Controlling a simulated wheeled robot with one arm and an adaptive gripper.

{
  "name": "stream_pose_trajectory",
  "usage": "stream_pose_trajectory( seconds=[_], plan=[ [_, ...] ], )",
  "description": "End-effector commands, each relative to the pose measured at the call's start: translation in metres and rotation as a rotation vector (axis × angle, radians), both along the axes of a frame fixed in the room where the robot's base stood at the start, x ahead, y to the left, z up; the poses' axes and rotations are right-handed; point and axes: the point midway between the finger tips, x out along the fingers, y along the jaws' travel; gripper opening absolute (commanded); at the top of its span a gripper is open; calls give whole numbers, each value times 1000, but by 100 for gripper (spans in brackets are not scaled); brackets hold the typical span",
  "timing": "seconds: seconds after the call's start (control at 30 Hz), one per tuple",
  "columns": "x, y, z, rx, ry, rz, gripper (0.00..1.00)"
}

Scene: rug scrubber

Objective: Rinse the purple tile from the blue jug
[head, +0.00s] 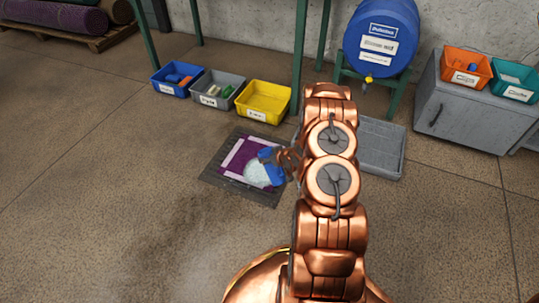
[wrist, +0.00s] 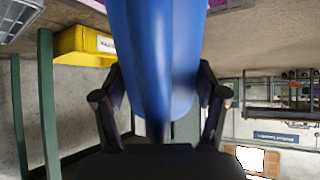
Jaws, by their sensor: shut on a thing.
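The purple tile (head: 235,160), with pale strips along its edges, lies on a dark mat (head: 221,184) on the floor. A whitish round patch (head: 256,174) covers part of its right side; I cannot tell if it is water or foam. My gripper (head: 288,161) is shut on the blue jug (head: 273,178) over the tile's right side, and my arm partly hides it. The jug looks tilted toward the tile. In the wrist view the jug (wrist: 155,50) fills the space between the fingers (wrist: 160,85). Its mouth is not clearly visible.
Blue (head: 172,82), grey (head: 213,92) and yellow (head: 263,103) bins stand behind the tile. A blue barrel (head: 382,35) on a green stand, a grey tray (head: 379,150) and a grey cabinet (head: 465,110) are to the right.

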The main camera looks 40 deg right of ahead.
Motion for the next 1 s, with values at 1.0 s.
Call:
stream_pose_trajectory(
  seconds=[1.0],
  plan=[
    [4, -1, -5, -6, 179, 1, 2]
  ],
)
